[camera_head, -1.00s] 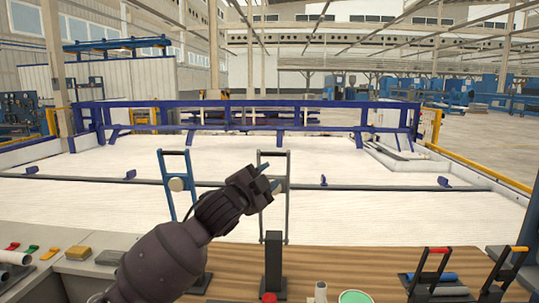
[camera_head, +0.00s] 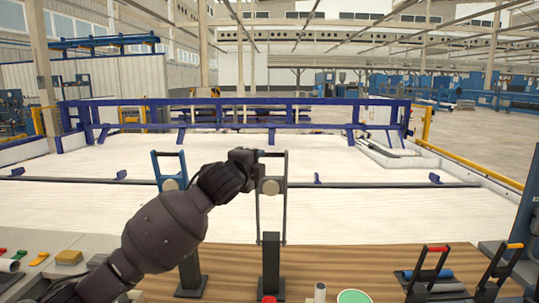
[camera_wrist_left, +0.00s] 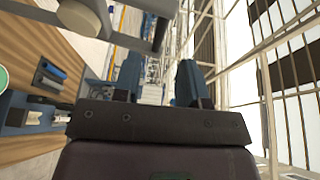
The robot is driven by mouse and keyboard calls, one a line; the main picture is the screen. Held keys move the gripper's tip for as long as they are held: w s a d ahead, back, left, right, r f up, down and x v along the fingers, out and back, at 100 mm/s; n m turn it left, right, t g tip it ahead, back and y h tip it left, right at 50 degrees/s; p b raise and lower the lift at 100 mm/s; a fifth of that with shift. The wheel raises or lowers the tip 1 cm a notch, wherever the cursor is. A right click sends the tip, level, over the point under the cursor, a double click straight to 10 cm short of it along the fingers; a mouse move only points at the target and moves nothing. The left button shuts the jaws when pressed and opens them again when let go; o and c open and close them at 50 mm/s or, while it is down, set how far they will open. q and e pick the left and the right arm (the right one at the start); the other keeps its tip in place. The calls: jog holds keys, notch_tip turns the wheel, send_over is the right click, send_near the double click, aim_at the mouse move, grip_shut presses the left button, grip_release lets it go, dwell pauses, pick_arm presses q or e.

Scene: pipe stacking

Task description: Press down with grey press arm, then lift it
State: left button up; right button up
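The grey press arm (camera_head: 285,208) is an upright two-bar frame with a crossbar at its top and a pale round disc (camera_head: 269,187). It stands raised behind a black post (camera_head: 271,262) on the wooden bench. My left gripper (camera_head: 249,156) is at its upper left, close to the crossbar; contact cannot be told. In the left wrist view the two blue fingers (camera_wrist_left: 160,78) are apart with nothing between them. The press arm's disc (camera_wrist_left: 80,16) and bar (camera_wrist_left: 161,32) show at the upper left there. My right gripper is not in view.
A blue press arm (camera_head: 158,170) stands upright to the left, partly behind my left arm. Black racks with red (camera_head: 436,249) and orange (camera_head: 515,246) handles stand at the right. A green disc (camera_head: 354,297) and a red button (camera_head: 269,299) are at the front edge.

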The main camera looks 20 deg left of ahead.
aim_at(269, 156)
pick_arm(q)
jog(key=shift+w+d+f+p, duration=0.15)
jog(key=shift+w+p, duration=0.1)
jog(key=shift+w, duration=1.1)
jog(key=shift+w+d+r+p, duration=0.1)
jog(key=shift+w+d+p, duration=0.15)
jog(key=shift+w, duration=1.1)
jog(key=shift+w+d+f+p, duration=0.1)
jog(key=shift+w+p, duration=0.15)
jog(key=shift+w, duration=1.1)
jog(key=shift+c, duration=0.3)
grip_shut()
